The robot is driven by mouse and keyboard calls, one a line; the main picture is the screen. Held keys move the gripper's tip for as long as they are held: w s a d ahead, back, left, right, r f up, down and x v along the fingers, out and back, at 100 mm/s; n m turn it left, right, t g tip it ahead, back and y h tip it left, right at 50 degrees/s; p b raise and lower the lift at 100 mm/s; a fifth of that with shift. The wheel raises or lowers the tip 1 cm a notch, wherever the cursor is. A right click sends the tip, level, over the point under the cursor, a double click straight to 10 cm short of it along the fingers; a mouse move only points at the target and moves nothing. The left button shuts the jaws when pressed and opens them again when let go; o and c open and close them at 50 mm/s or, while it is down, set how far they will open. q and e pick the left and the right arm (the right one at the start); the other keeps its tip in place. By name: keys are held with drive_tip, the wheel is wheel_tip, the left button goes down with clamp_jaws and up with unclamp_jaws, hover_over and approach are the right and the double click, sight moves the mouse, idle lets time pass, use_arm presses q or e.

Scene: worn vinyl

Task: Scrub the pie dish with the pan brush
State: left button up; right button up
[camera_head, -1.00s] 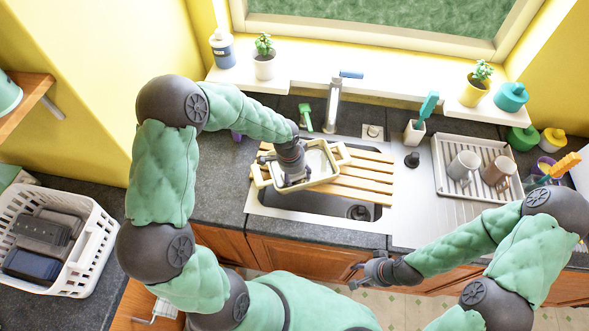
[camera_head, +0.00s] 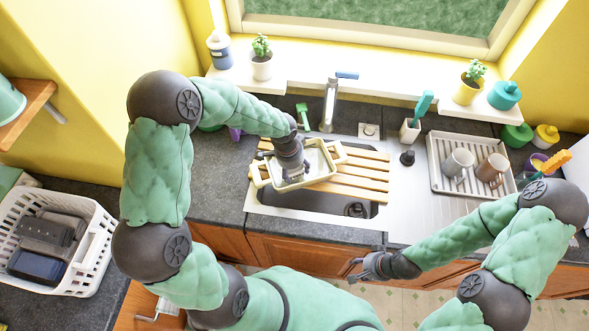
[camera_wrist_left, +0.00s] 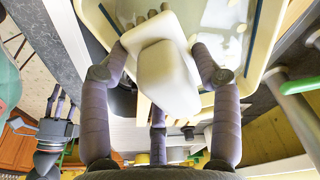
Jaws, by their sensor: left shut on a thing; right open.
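The pie dish (camera_head: 327,155) is a cream rectangular dish with handles, lying tilted in the picture on a slatted wooden board over the sink. My left gripper (camera_head: 292,173) reaches down inside it. The dish's cream wall and floor with pale patches (camera_wrist_left: 228,20) lie just beyond the block; contact cannot be told. My right gripper (camera_head: 368,267) is open and empty in front of the counter.
The slatted board (camera_head: 365,172) partly covers the sink, with the faucet (camera_head: 330,105) behind. A teal brush (camera_head: 424,105) stands in a white holder. A drying rack (camera_head: 440,180) with two mugs is at right. A white basket (camera_head: 95,255) stands at left.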

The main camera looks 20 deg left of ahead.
use_arm(q)
drive_tip(key=shift+r+p, duration=1.25)
drive_tip(key=shift+r, duration=0.65)
